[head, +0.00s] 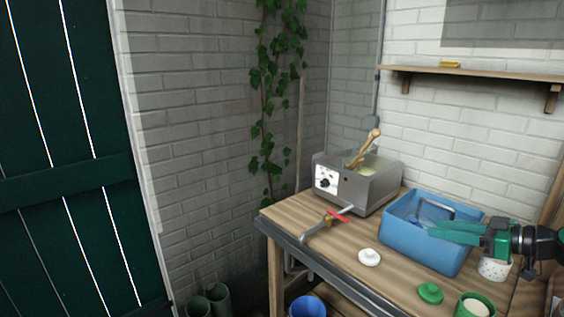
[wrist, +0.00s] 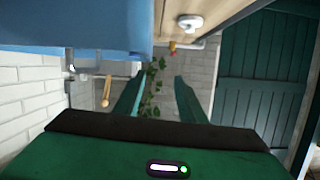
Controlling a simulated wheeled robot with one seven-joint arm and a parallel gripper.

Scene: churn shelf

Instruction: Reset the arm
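My gripper (head: 434,230), green with dark parts, reaches in from the right in the head view. Its fingers point left and are over or in front of the blue tub (head: 420,245); the exact height above it is unclear. In the wrist view my gripper (wrist: 158,92) has its two green fingers apart with nothing between them. The wrist picture looks upside down, with the blue tub (wrist: 100,35) at upper left and the wooden bench (wrist: 190,42) at the top.
A wall shelf (head: 480,74) hangs above.

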